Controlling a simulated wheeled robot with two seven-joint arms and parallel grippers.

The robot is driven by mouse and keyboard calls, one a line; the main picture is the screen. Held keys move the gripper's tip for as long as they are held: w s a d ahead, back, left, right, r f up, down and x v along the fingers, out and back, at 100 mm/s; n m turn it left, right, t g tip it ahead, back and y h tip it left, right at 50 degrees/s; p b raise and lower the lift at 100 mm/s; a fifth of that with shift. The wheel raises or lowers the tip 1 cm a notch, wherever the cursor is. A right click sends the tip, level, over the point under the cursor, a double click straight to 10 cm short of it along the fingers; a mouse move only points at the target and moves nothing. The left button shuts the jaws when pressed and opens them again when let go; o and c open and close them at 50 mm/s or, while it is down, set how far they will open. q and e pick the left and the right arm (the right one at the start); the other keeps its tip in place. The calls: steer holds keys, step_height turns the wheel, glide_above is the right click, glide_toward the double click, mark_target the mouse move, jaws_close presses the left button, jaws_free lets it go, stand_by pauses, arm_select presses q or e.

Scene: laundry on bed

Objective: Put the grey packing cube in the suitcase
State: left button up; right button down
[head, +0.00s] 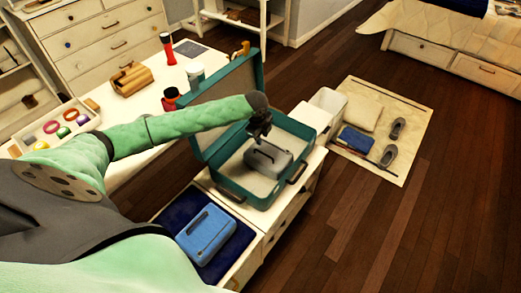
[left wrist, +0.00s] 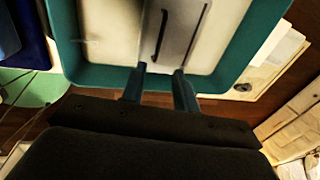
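The grey packing cube (head: 268,159) lies inside the open teal suitcase (head: 225,183), on its pale lining. In the left wrist view the cube (left wrist: 182,28) shows a dark handle strip along its top. The suitcase rim (left wrist: 105,78) runs around it there. My left gripper (head: 261,139) is just above the cube, over the suitcase. In the left wrist view its two fingers (left wrist: 160,72) are apart with a gap between them, and I see nothing clamped there. The cube appears beyond the fingertips. My right gripper is not in view.
A blue packing cube (head: 206,234) lies on a dark blue cloth (head: 190,262) beside the suitcase. The suitcase lid (head: 228,100) stands open on the far left side. A white bin (head: 328,102) stands behind. A mat (head: 403,165) with shoes lies on the floor at right.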

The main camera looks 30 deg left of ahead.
arm_select(q)
steer(key=s+d+f+n+h, duration=0.1)
steer(key=s+d+f+n, duration=0.3)
steer(key=s+d, duration=0.55)
steer(key=s+d+f+n+h, duration=0.1)
steer(key=s+d+f+n, duration=0.2)
steer(key=s+d+f, duration=0.5)
steer(key=s+d+n+y, duration=0.1)
steer(key=s+d+n, duration=0.2)
steer(key=s+n, duration=0.7)
steer(key=s, duration=1.1)
steer(key=shift+s+r+g, duration=0.15)
steer(key=shift+s+g, duration=0.05)
steer(key=shift+g, duration=0.2)
steer(key=shift+d, duration=0.1)
steer(key=shift+d, duration=0.15)
